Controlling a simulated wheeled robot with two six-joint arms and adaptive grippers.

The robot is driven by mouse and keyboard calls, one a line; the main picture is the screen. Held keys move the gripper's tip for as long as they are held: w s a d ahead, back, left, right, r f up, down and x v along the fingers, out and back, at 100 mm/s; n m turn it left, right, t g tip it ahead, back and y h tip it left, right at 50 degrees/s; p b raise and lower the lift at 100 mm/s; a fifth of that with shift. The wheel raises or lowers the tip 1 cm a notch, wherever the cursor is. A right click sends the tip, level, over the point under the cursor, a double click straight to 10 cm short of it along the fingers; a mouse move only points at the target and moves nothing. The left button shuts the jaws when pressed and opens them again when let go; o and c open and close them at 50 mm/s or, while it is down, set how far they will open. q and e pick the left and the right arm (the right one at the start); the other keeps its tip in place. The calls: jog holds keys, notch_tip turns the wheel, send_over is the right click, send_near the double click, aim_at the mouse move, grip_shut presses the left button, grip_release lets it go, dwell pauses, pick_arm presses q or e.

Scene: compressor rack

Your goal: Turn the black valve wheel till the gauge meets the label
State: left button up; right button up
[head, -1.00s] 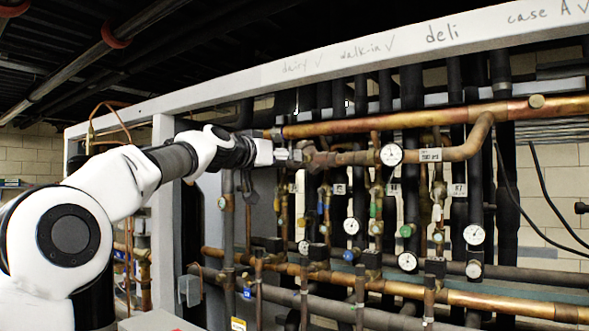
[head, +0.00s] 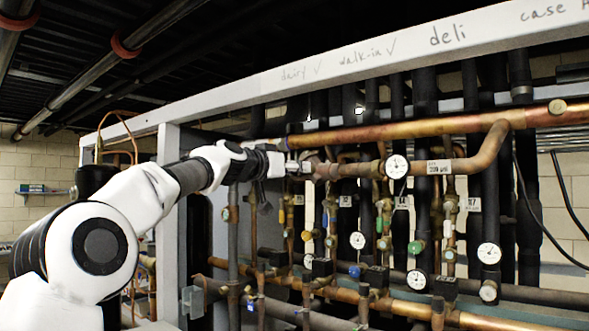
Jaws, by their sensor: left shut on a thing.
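My left gripper (head: 290,166) is at the left end of the upper horizontal copper pipe, shut on the black valve wheel. The wheel is too small and too covered by the fingers to make out its shape or angle. To the right on the same pipe is a round white gauge (head: 396,166) with a dark rim; its needle is too small to read surely. Just right of it hangs a white label (head: 440,167) that appears to read 200 psi. My right gripper is not in view.
A grey frame beam (head: 400,50) with handwriting runs above the pipes, and a grey post (head: 168,146) stands behind my left arm. More gauges, such as one low down (head: 417,280), valves and dark vertical pipes crowd the rack below and behind.

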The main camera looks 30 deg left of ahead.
pick_arm(q)
jog(key=shift+r+n, duration=0.1)
jog(key=shift+n, duration=0.2)
jog(key=o, duration=0.9)
jog(key=shift+c, duration=0.2)
jog(key=shift+o, duration=1.4)
jog(key=shift+w, duration=0.15)
jog(key=shift+w+f, duration=0.2)
jog(key=shift+w, duration=0.1)
jog(key=shift+s, duration=0.25)
